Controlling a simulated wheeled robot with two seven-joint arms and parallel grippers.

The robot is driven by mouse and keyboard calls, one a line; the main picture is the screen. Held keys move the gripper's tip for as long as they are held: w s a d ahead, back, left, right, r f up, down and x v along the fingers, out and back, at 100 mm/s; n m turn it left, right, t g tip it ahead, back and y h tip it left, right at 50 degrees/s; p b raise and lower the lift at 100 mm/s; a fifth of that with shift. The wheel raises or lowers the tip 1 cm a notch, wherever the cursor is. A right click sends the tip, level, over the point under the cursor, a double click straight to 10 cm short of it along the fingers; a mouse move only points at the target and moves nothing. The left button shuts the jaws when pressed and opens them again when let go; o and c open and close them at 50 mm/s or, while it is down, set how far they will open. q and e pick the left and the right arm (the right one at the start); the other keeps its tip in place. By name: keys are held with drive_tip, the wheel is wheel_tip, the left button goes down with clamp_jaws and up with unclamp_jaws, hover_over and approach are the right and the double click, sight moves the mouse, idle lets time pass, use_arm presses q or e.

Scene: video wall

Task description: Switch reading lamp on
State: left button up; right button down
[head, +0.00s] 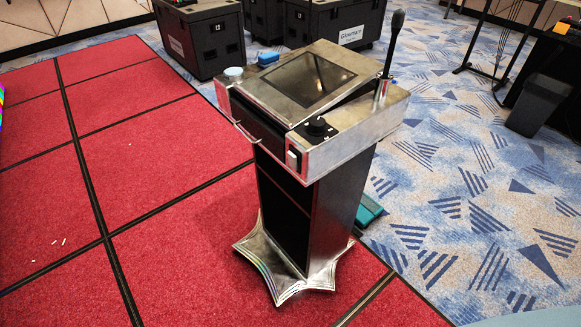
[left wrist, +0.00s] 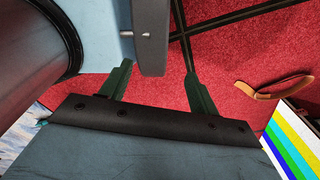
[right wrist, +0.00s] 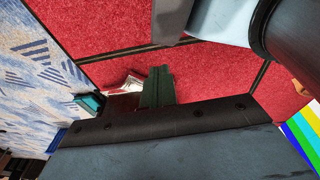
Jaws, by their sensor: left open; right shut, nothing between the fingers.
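A metal-topped lectern (head: 310,170) stands on the red carpet in the head view. Its top holds a dark sloped screen (head: 308,80), a black rotary knob (head: 317,128) and a slim black upright piece (head: 393,42) on a silver post; I cannot tell whether that is a lamp or a microphone. A small white rocker-like switch (head: 293,160) sits on the near face; its position is too small to tell. Neither gripper shows in the head view. My left gripper (left wrist: 158,70) is open and empty above red carpet. My right gripper (right wrist: 158,72) is shut and empty.
Black cases (head: 205,38) stand behind the lectern. A pale round item (head: 233,73) and a blue item (head: 268,58) show near its top. A teal item (head: 368,210) lies beside the base. A dark bin (head: 538,104) stands right. Red carpet at left is mostly clear.

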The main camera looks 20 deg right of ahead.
sight(293, 161)
drive_tip(key=w+a+r+n+t, duration=0.2)
drive_tip(key=w+r+n+t, duration=0.2)
drive_tip(key=w+r, duration=0.6)
drive_tip(key=w+a+r+n+t, duration=0.35)
drive_tip(key=w+r+n, duration=0.2)
drive_tip(key=w, duration=0.85)
use_arm(q)
drive_tip(key=shift+w+d+r, duration=0.1)
drive_tip(key=shift+w, duration=1.05)
use_arm(e)
drive_tip(key=w+a+r+n+t, duration=0.1)
drive_tip(key=w+r+n+t, duration=0.1)
drive_tip(key=r, duration=0.8)
drive_tip(key=w+a+r+n+t+y, duration=0.1)
drive_tip(key=w+a+r+n+t, duration=0.1)
drive_tip(key=r, duration=0.8)
drive_tip(key=w+a+r+n+t+y, duration=0.1)
drive_tip(key=w+r+n+t, duration=0.2)
drive_tip(key=r, duration=0.7)
drive_tip(key=shift+w+a+r+t, duration=0.2)
drive_tip(key=shift+w+a+t, duration=0.1)
drive_tip(key=shift+w+t, duration=0.5)
drive_tip(key=shift+w, duration=0.1)
